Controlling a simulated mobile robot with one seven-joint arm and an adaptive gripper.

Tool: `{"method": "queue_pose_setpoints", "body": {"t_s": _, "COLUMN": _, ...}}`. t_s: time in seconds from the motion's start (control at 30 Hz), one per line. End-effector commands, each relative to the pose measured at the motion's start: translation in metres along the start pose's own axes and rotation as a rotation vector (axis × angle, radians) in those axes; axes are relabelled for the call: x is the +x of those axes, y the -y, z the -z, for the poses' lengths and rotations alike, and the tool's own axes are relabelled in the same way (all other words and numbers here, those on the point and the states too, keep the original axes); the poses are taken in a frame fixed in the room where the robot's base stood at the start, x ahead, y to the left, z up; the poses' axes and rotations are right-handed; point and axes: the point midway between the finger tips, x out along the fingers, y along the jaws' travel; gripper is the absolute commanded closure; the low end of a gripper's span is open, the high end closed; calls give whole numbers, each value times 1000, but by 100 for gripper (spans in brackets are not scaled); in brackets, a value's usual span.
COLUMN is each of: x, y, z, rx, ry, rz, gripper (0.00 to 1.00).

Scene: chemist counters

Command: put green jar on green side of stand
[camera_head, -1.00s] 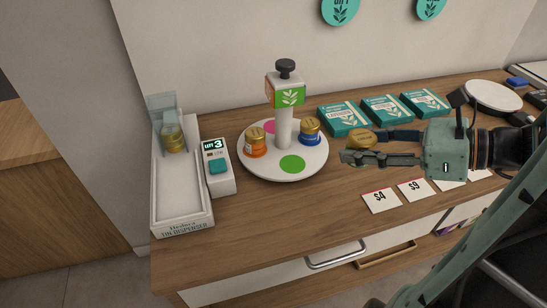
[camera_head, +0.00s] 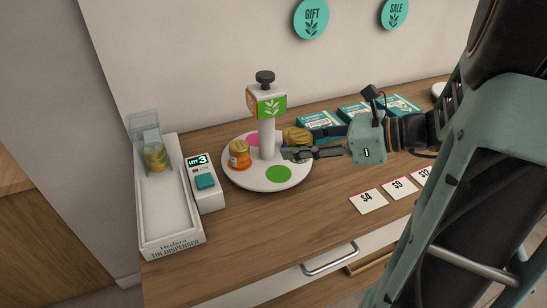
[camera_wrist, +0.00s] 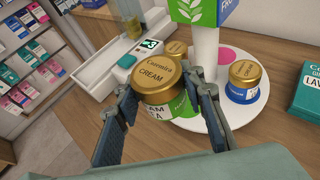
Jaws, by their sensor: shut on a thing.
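The green jar (camera_wrist: 163,97) with a gold lid marked CREAM is between the fingers of my gripper (camera_wrist: 160,115) in the wrist view. In the head view my gripper (camera_head: 290,148) is shut on the jar (camera_head: 297,134), at the right edge of the stand. The round white stand (camera_head: 240,182) has a centre post with a green leaf panel (camera_head: 271,106) and a bare green spot (camera_head: 278,174) on its front side. An orange jar (camera_head: 239,155) stands on its left side. A blue jar (camera_wrist: 244,82) stands on it in the wrist view, hidden in the head view.
A tin dispenser (camera_head: 165,215) and a small device reading 3 (camera_head: 205,182) stand left of the stand. Teal boxes (camera_head: 320,121) lie behind my gripper. Price cards (camera_head: 368,200) lie at the front right. The counter in front of the stand is clear.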

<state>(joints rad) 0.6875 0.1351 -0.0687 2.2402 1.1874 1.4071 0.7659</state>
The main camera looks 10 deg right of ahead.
Motion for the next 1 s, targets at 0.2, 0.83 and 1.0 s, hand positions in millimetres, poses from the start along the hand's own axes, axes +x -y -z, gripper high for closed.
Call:
{"method": "queue_pose_setpoints", "body": {"t_s": 0.2, "x": 48, "y": 17, "z": 24, "rx": 3, "ry": 0, "rz": -4, "gripper": 89}}
{"method": "queue_pose_setpoints", "body": {"t_s": 0.83, "x": 89, "y": 29, "z": 68, "rx": 1, "ry": 1, "rz": 0, "gripper": 89}}
{"method": "queue_pose_setpoints", "body": {"t_s": 1.0, "x": 88, "y": 29, "z": 67, "rx": -1, "ry": 0, "rz": 0, "gripper": 89}}
